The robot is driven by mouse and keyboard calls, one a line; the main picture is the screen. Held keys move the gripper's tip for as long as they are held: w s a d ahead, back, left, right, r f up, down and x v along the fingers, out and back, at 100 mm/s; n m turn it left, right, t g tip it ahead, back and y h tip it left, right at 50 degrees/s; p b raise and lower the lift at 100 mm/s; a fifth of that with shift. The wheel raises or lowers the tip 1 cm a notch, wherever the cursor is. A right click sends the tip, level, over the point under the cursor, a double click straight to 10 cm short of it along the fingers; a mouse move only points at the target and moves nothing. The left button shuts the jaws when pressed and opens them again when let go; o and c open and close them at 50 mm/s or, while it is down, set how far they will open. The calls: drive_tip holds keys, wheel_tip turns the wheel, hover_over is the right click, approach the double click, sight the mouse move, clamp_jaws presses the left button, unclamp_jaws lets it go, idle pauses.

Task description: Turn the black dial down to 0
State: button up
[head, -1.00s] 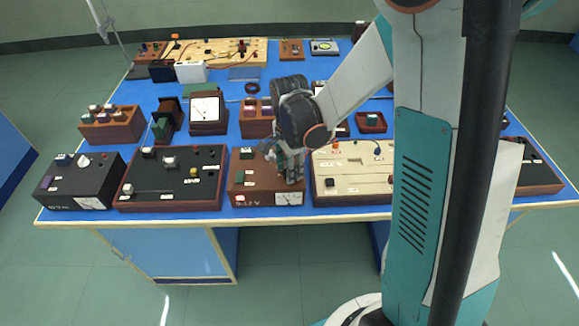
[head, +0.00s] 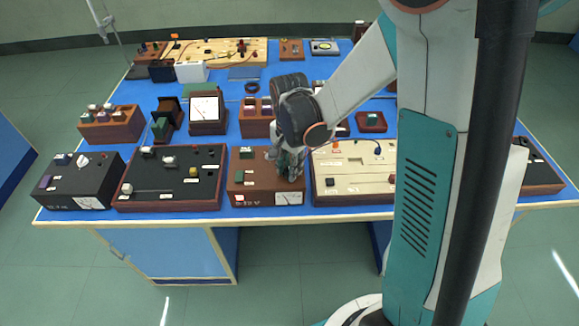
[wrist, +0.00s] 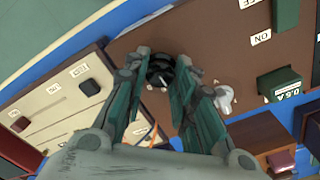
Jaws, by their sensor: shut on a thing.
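The black dial (wrist: 161,68) shows in the wrist view between my fingertips, on the brown face of a box. A short pale mark shows on it. My gripper (wrist: 160,75) is shut on the dial, with a green finger on each side. In the head view my gripper (head: 290,168) points down onto the right part of the brown box (head: 250,181). There the dial is hidden behind the fingers. The box front has a red-lit readout, too small to read surely, and a white needle meter (head: 288,198).
On the same box a white knob (wrist: 222,98) stands close beside my fingers, and a dark green block (wrist: 280,82) lies farther off. A cream panel (head: 350,175) stands close on the right, and a black panel (head: 185,180) on the left.

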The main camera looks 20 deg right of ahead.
drive_tip(key=n, duration=0.4)
drive_tip(key=shift+n, duration=0.3)
drive_tip(key=n, duration=0.3)
drive_tip(key=shift+n+b, duration=0.3)
drive_tip(key=shift+b, duration=0.05)
drive_tip(key=n, duration=0.4)
drive_tip(key=shift+n, duration=0.3)
drive_tip(key=n, duration=0.4)
drive_tip(key=o, duration=1.1)
wheel_tip(320, 180, up, 12)
